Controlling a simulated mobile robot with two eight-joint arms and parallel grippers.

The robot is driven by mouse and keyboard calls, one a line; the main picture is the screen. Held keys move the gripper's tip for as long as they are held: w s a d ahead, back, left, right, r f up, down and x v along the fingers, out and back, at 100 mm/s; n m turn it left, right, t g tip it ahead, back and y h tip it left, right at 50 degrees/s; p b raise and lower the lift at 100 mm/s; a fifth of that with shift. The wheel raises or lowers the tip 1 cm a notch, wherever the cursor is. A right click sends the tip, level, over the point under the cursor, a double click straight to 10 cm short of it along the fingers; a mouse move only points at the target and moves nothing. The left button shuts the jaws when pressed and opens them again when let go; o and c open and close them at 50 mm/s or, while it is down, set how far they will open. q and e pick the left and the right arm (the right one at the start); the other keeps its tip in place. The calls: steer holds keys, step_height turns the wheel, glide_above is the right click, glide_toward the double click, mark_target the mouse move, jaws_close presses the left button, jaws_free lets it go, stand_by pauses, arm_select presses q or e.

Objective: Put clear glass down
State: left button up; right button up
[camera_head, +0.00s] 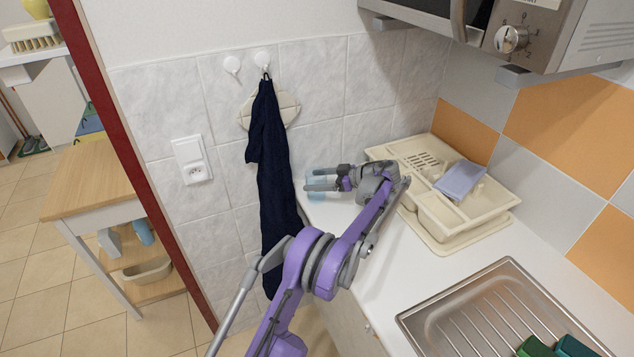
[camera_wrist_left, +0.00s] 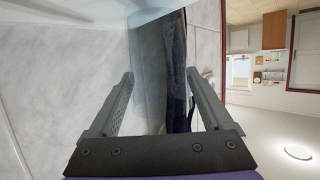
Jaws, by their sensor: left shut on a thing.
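The clear glass (camera_head: 316,190) shows as a pale bluish see-through shape at the back left end of the white counter (camera_head: 375,290), close to the tiled wall. My left gripper (camera_head: 318,179) is shut on it, with its fingers pointing left. In the left wrist view the glass (camera_wrist_left: 150,50) stands out faintly between the two fingers of the left gripper (camera_wrist_left: 158,90). I cannot tell whether its base touches the counter. My right gripper is not in view.
A dark cloth (camera_head: 272,180) hangs on the wall left of the glass. A metal sink (camera_head: 470,310) lies in front. A microwave (camera_head: 500,30) is above.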

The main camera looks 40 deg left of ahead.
arm_select(q)
steer(key=shift+f, duration=0.25)
steer(key=shift+f, duration=0.1)
steer(key=o, duration=1.4)
